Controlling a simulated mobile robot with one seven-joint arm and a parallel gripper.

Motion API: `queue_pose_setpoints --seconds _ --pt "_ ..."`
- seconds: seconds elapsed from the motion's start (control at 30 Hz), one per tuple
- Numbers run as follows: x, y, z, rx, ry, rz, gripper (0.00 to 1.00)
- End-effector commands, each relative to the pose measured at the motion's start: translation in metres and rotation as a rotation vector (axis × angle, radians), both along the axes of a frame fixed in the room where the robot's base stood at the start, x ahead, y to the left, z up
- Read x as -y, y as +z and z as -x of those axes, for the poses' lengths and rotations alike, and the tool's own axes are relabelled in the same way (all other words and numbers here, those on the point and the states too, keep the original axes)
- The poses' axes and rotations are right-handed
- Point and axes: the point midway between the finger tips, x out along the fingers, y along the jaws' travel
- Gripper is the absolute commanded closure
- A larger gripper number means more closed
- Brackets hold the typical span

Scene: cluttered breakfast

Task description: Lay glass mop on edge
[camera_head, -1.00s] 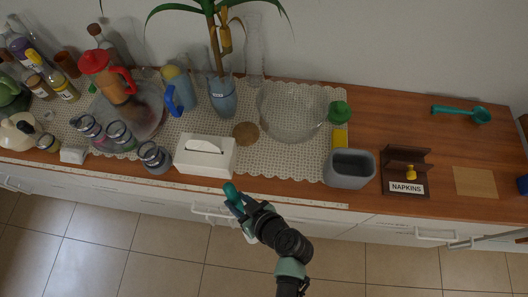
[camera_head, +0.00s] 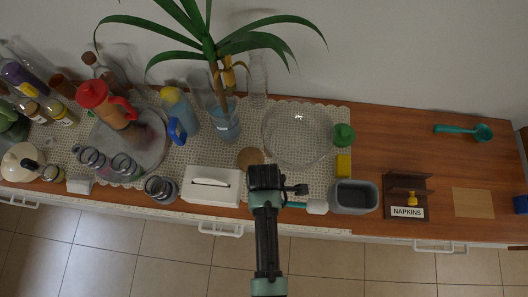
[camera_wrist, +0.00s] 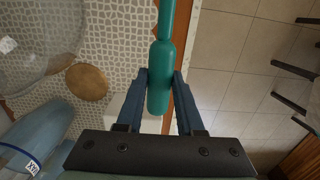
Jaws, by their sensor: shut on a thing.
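The glass mop has a teal handle (camera_head: 296,205) and a white head (camera_head: 317,207). It points right along the counter's front edge (camera_head: 318,228) in the head view, with its head just left of the grey bin. My gripper (camera_wrist: 160,82) is shut on the thick end of the teal handle (camera_wrist: 163,60) in the wrist view. The handle lies across the line between the lace cloth and the floor there. The mop's head is outside the wrist view. I cannot tell whether the mop touches the counter. In the head view my arm hides the grip.
A white tissue box (camera_head: 211,186) stands left of my gripper and the grey bin (camera_head: 353,197) right of the mop. A glass bowl (camera_head: 297,135), a round brown coaster (camera_head: 250,158) and a vase with a plant (camera_head: 225,122) are behind. The wood at the right is mostly clear.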

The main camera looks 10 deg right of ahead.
Motion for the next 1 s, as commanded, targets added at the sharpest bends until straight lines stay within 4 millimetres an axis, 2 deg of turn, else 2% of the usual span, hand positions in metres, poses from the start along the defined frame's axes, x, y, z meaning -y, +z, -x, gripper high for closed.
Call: queue_pose_setpoints --seconds 0.57,0.6,1.0 --pt "-0.001 0.004 0.000 -0.002 -0.002 0.006 1.00" --pt "-0.001 -0.005 0.000 -0.002 -0.003 0.007 1.00" --pt "-0.001 -0.046 -0.001 0.000 -0.002 0.006 1.00"
